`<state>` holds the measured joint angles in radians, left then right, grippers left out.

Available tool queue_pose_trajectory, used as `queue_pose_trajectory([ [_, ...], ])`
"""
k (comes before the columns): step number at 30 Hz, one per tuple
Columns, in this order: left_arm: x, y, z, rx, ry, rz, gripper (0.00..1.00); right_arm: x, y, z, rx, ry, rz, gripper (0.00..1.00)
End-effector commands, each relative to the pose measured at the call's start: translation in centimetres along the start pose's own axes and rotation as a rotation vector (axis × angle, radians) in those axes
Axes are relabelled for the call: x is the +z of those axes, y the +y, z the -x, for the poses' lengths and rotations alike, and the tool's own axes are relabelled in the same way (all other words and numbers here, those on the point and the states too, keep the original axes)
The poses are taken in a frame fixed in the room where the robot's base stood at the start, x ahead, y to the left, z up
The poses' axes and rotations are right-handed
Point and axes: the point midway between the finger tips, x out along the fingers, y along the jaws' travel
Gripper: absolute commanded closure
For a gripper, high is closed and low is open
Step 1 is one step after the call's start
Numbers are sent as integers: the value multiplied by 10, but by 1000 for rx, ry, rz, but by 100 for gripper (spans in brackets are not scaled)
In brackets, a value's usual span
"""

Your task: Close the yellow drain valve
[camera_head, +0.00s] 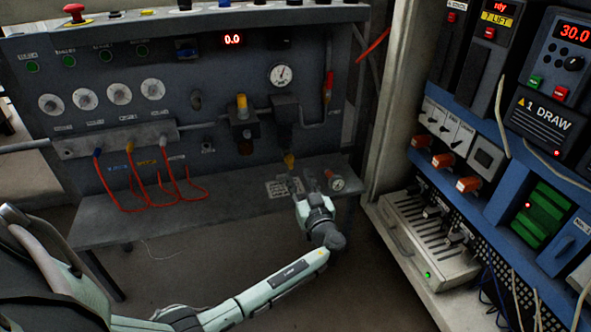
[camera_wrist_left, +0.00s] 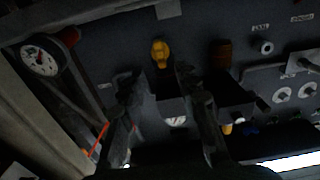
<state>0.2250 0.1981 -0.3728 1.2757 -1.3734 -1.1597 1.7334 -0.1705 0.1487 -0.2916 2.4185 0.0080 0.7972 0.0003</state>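The yellow drain valve (camera_head: 289,160) is a small yellow knob low on the dark panel, just above the grey shelf. In the left wrist view, the yellow drain valve (camera_wrist_left: 160,52) shows whole beyond my fingertips, roughly in line with the gap between them. My left gripper (camera_head: 303,180) is over the shelf, just below and slightly right of the valve in the head view. In the left wrist view my left gripper (camera_wrist_left: 158,82) has its two dark fingers apart, with nothing between them. Touch with the valve does not show. My right gripper is not in view.
A round gauge (camera_head: 336,183) is right of my gripper. Red hoses (camera_head: 130,200) hang at left. A blue-framed cabinet (camera_head: 480,130) stands right.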

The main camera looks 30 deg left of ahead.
Motion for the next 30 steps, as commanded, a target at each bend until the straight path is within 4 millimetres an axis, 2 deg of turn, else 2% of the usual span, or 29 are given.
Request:
queue_pose_trajectory([
  [6, 0, -1, -38, -2, 0, -2, 68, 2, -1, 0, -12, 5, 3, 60],
  [10, 0, -1, -54, -2, -2, -2, 68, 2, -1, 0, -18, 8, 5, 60],
  [15, 0, -1, -64, -2, -3, -1, 68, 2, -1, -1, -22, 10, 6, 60],
  [22, 0, -1, -65, -2, -3, -1, 68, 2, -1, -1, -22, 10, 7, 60],
  [23, 0, -1, -65, -2, -3, -1, 69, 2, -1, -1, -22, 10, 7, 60],
  [30, 0, -1, -65, -1, -4, -1, 99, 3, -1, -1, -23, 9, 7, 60],
])
